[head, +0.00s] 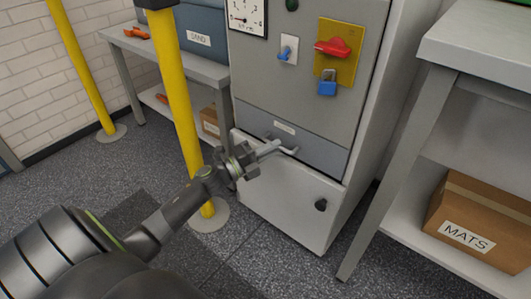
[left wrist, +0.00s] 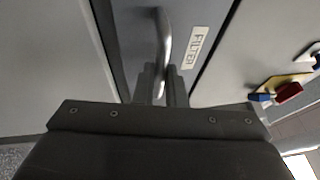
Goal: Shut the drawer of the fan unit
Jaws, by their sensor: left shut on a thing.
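The fan unit (head: 300,65) is a tall grey cabinet in the middle of the head view. Its drawer (head: 318,152) is a blue-grey front low on the unit, with a small label and a bar handle (head: 289,150). In the left wrist view the drawer front (left wrist: 135,35) carries a label reading FILTER beside the metal handle (left wrist: 164,40). My left gripper (head: 268,151) is shut on the handle; its fingers (left wrist: 160,85) are around the handle's near end. I cannot tell how far the drawer stands out. My right gripper is not in view.
A yellow post (head: 176,90) stands just left of the unit, close to my left arm. A grey shelf (head: 395,175) with a MATS box (head: 485,220) stands at right. A blue padlock (head: 327,84) and red switch (head: 333,47) are above the drawer.

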